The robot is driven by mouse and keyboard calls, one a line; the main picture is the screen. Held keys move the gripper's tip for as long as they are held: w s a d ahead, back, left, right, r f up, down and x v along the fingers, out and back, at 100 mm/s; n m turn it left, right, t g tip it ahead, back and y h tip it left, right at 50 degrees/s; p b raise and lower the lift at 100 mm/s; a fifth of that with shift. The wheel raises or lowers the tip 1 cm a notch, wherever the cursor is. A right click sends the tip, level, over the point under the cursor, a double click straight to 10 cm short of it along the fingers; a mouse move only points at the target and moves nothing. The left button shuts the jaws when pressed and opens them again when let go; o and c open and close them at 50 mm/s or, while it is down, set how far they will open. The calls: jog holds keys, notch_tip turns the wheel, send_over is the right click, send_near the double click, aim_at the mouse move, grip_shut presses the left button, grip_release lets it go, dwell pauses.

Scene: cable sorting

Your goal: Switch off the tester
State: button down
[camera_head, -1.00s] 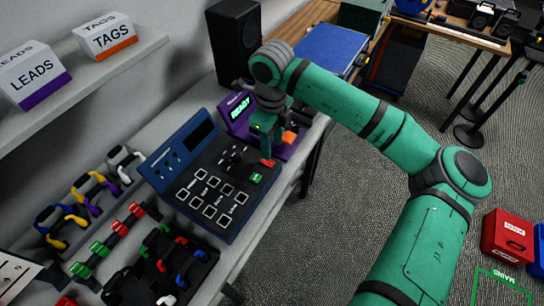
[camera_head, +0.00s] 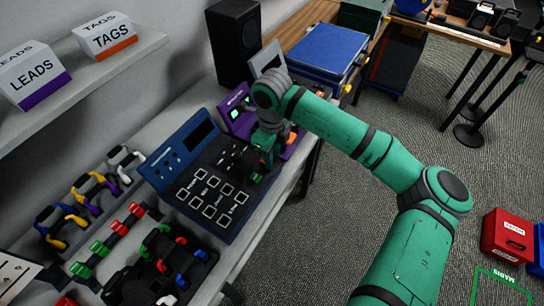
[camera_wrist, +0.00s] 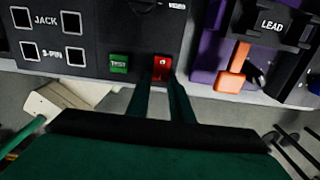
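The tester (camera_head: 185,205) is a dark blue and black console with a dark screen and rows of square ports. In the wrist view its front edge (camera_wrist: 95,15) shows a red switch (camera_wrist: 161,66) beside a green TEST button (camera_wrist: 119,63). My gripper (camera_wrist: 161,88) has two green fingers, slightly apart, with their tips at the red switch, one on each side. I cannot tell if they touch it. In the head view my gripper (camera_head: 268,158) is over the tester's right front corner and hides the switch.
A purple unit (camera_head: 237,102) with a green-lit display and an orange lever (camera_wrist: 230,81) stands close to the right. A black speaker (camera_head: 235,42) is behind. Cable racks and coloured clips (camera_head: 118,228) lie left on the bench. LEADS and TAGS boxes (camera_head: 105,36) sit on the shelf above.

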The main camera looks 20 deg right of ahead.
jog(key=shift+w+a+g+h, duration=0.25)
jog(key=shift+g+h, duration=0.15)
jog(key=shift+g, duration=0.1)
jog(key=shift+w+a+r+g+h, duration=0.1)
jog(key=shift+w+g+h, duration=0.1)
jog(key=shift+g+h, duration=0.35)
jog(key=shift+s, duration=0.1)
jog(key=c, duration=1.6)
grip_release()
jog(key=shift+o, duration=0.2)
jog(key=shift+r, duration=0.15)
jog(key=v, duration=1)
jog(key=shift+r, duration=0.25)
